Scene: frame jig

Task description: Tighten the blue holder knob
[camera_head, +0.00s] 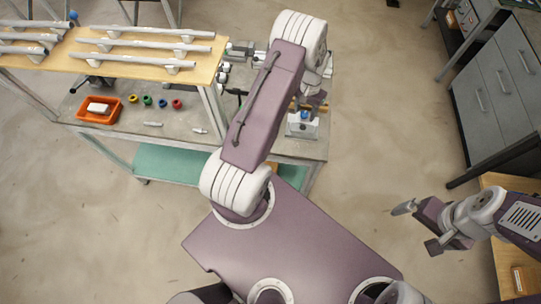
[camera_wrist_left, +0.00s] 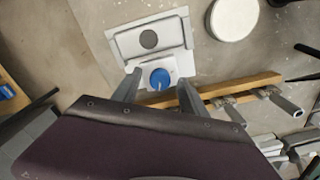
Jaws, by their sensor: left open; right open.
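The blue knob (camera_head: 304,116) sits on a small white holder (camera_head: 302,130) near the right end of the workbench. In the left wrist view the blue knob (camera_wrist_left: 160,78) is on the near side of the pale holder block (camera_wrist_left: 150,40), which has a dark round spot. My left gripper (camera_wrist_left: 159,80) is open, with one finger on each side of the knob; whether they touch it I cannot tell. In the head view my arm hides most of that gripper. My right gripper (camera_head: 419,227) is open and empty, far from the bench, at the right.
The workbench (camera_head: 185,136) holds an orange bin (camera_head: 99,109) with a white item and several coloured rings. A wooden shelf (camera_head: 75,62) with pale tubes stands over its left part. A wooden bar (camera_wrist_left: 240,86) lies close beside the holder. A grey cabinet (camera_head: 500,95) stands at right.

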